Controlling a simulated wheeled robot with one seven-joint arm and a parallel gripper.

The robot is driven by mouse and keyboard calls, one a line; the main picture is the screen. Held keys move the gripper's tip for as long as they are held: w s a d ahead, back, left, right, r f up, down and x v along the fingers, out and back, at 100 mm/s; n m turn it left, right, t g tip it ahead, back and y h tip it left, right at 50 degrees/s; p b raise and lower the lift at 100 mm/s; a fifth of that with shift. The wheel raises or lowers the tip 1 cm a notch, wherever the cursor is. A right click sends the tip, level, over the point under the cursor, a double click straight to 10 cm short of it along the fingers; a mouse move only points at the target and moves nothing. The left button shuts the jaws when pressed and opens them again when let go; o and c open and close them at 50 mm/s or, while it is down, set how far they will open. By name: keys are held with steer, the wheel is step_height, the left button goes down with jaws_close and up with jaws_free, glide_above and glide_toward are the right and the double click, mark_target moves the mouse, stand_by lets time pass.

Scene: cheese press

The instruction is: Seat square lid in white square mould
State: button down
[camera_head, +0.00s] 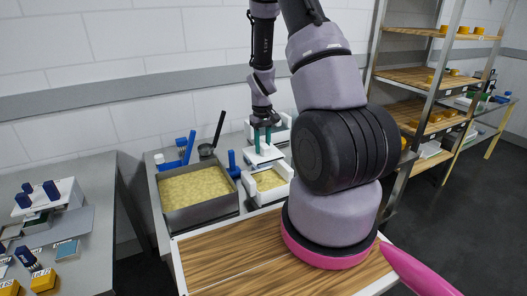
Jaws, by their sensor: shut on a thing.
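My gripper (262,138) has teal fingers pointing down and is shut on the square lid (263,155), a white plate. The lid is above and behind the white square mould (252,189) as the head view shows it. The mould stands open on the back table, and pale yellow curd shows inside it. The lid looks apart from the mould's near rim; whether it overlaps the far rim I cannot tell. My own arm hides the mould's right surroundings.
A grey vat (203,217) of yellow curd stands left of the mould. A blue tool (233,165) stands between them. A white piece (283,122) is behind my gripper. A wooden board (225,262) lies in front. Shelves (420,78) with yellow cheeses stand at right.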

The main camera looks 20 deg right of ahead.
steer(key=shift+s+d+f, duration=0.3)
steer(key=shift+s+d, duration=0.1)
steer(key=shift+s, duration=0.15)
steer(key=shift+s+d+f, duration=0.2)
steer(key=shift+s+f, duration=0.05)
steer(key=shift+f, duration=4.85)
steer(key=shift+f, duration=0.6)
steer(key=shift+c, duration=2.2)
jaws_free()
steer(key=shift+r, duration=0.1)
steer(key=shift+r, duration=4.95)
steer(key=shift+w+r, duration=0.1)
